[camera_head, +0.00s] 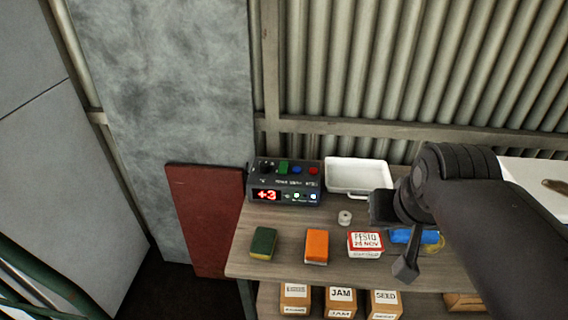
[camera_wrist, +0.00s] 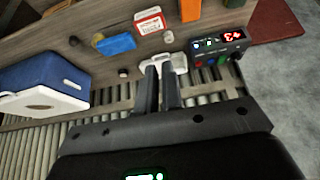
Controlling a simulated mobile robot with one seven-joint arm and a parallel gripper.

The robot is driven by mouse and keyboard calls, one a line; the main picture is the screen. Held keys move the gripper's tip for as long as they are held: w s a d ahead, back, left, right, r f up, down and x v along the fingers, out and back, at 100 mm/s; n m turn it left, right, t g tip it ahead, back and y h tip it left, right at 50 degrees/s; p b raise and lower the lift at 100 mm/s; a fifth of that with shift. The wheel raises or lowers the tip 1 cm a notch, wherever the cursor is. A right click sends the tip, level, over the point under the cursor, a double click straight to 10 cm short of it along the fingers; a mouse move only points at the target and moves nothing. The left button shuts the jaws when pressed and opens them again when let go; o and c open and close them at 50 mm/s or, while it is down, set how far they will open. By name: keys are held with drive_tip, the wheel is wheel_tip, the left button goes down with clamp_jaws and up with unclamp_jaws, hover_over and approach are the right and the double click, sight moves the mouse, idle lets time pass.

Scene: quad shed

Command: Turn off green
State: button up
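A dark control box (camera_head: 262,182) stands at the back left of the bench, against the wall. Its red display reads +3. On top are a dark knob (camera_head: 267,167), a green button or switch (camera_head: 283,167), a blue one (camera_head: 297,170) and a red one (camera_head: 313,171). Small lights glow on its front beside the display; their labels are too small to read. The box shows upside down in the wrist view (camera_wrist: 222,45), to the right of my gripper (camera_wrist: 158,68). My gripper's two fingers are apart with nothing between them, in front of the white tray (camera_wrist: 179,62).
The white tray (camera_head: 357,190) sits just right of the box. In front are a green-yellow sponge (camera_head: 263,243), an orange block (camera_head: 316,246), a pesto tub (camera_head: 365,245), a blue item (camera_head: 412,236) and a small white roll (camera_head: 345,217). A blue-and-white cooler (camera_wrist: 45,75) stands beyond.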

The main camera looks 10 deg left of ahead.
drive_tip(key=shift+g, duration=0.4)
drive_tip(key=w+a+r, duration=0.1)
drive_tip(key=w, duration=0.2)
drive_tip(key=w+a+r, duration=0.1)
drive_tip(key=w, duration=0.3)
drive_tip(key=w+a+r, duration=0.1)
drive_tip(key=w, duration=0.3)
drive_tip(key=shift+r, duration=0.3)
clamp_jaws()
drive_tip(key=g, duration=0.2)
hover_over(284, 168)
drive_tip(key=s, duration=0.3)
drive_tip(key=s+f+x, duration=0.1)
drive_tip(key=s+x, duration=0.2)
drive_tip(key=x, duration=0.9)
drive_tip(key=shift+w+r, duration=0.3)
drive_tip(key=shift+r, duration=0.05)
drive_tip(key=shift+f, duration=0.15)
drive_tip(key=x, duration=0.8)
drive_tip(key=s+x, duration=0.1)
drive_tip(key=x, duration=0.3)
drive_tip(key=shift+f, duration=0.9)
